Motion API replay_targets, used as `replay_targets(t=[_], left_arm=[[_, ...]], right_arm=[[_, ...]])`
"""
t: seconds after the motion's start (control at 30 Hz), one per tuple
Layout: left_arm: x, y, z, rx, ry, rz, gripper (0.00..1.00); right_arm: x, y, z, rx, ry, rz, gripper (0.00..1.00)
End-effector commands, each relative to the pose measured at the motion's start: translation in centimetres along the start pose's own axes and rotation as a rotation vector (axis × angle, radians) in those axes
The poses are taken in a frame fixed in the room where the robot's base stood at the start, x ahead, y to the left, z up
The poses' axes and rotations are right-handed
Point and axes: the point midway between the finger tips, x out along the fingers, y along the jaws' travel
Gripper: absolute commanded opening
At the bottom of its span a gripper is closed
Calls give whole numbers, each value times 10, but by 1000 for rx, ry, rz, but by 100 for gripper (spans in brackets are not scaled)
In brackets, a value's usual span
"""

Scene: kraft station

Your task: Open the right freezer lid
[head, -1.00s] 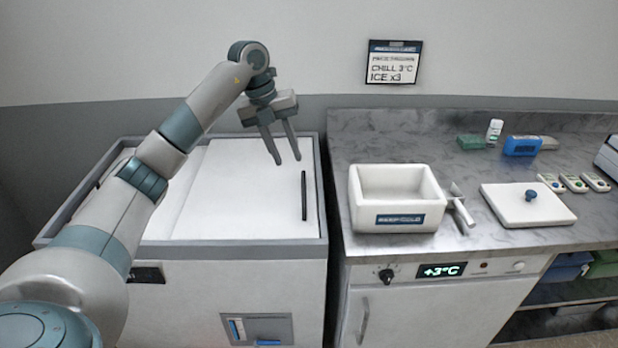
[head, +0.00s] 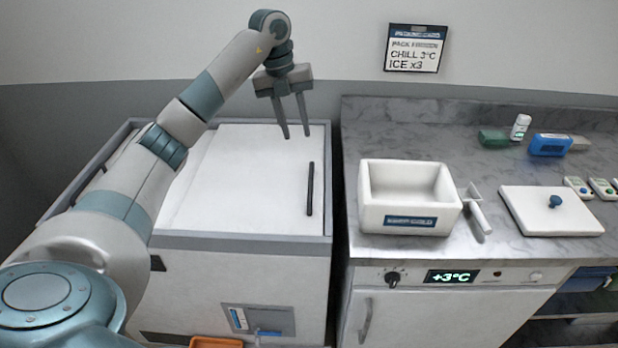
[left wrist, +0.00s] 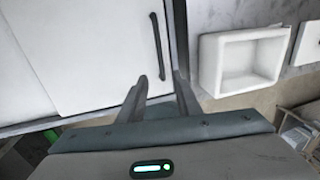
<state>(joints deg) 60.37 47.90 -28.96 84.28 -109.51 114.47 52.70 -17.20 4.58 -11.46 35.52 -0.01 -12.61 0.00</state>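The white chest freezer stands at the left in the head view. Its right lid (head: 252,185) lies flat and closed, with a black bar handle (head: 310,188) near its right edge. The lid also shows in the left wrist view (left wrist: 85,50), with the handle (left wrist: 157,42) at its upper right. My left gripper (head: 296,136) hangs above the far right part of the lid, beyond the handle in the picture. Its two fingers are apart with nothing between them, and it does not touch the handle. My right gripper is not in view.
The grey counter (head: 480,180) stands right of the freezer across a narrow gap. On it are a white open box (head: 410,222), a scoop (head: 480,212) and a white lid with a blue knob (head: 550,222). An orange bin (head: 216,342) is low in front of the freezer.

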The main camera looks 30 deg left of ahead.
Motion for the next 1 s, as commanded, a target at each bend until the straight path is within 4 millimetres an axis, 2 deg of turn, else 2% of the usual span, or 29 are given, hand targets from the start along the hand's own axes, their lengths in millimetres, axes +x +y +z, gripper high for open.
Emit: replay_targets(t=[0.27,0.8,1.0], left_arm=[[27,0,-1,1,3,2,31],[122,-1,-1,-1,5,-1,31],[151,-1,-1,-1,3,-1,31]], right_arm=[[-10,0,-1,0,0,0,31],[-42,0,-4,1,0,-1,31],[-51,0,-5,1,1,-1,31]])
